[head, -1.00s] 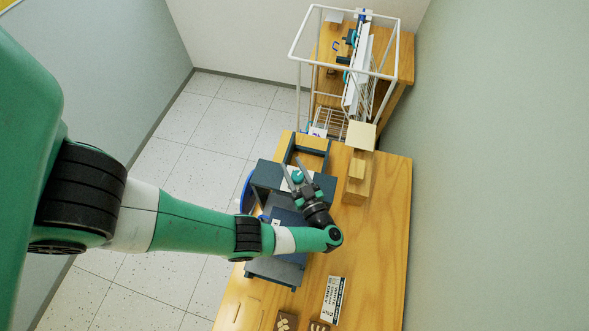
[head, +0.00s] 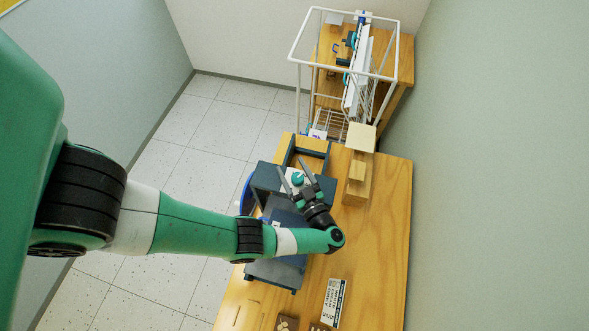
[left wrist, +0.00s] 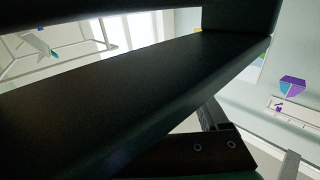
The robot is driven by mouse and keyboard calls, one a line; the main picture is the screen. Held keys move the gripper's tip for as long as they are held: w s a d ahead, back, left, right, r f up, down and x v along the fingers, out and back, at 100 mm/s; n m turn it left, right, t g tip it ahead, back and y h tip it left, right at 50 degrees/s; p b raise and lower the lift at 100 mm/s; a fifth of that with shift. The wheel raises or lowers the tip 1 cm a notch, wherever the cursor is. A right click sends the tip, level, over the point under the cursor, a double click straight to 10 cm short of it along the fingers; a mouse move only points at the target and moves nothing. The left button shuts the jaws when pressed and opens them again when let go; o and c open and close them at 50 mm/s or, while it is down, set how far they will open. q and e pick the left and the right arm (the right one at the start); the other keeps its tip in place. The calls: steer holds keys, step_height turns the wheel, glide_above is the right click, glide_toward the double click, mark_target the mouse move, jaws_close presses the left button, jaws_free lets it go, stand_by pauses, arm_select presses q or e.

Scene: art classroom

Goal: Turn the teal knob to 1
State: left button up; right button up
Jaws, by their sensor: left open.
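The teal knob (head: 297,179) sits on a white plate on the dark blue-grey device (head: 265,177) on the wooden table. My left gripper (head: 292,166) is open, with its two fingers apart. In the head view the knob shows between the fingers; I cannot tell whether they touch it. The knob's pointer and the number markings are too small to read. In the left wrist view, large dark bars fill much of the picture and no teal knob can be made out. My right gripper is in neither view.
Wooden blocks (head: 357,185) stand right of the device. A black-and-white labelled strip (head: 334,303) lies on the table's near part. A white wire rack (head: 345,60) stands beyond the far edge. The table's right side (head: 385,240) is clear.

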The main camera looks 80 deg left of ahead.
mark_target(302, 184)
arm_select(q)
steer(key=shift+w+d+f, duration=0.1)
steer(key=shift+d, duration=0.2)
steer(key=d, duration=0.2)
steer(key=w+d, duration=0.1)
steer(key=d, duration=0.3)
steer(key=shift+w+d+b, duration=0.3)
steer(key=shift+d, duration=0.6)
steer(key=shift+w+d+f+b, duration=0.1)
steer(key=shift+w+d+b, duration=0.1)
steer(key=shift+d+b, duration=0.7)
steer(key=shift+d+r, duration=0.2)
steer(key=shift+d, duration=0.35)
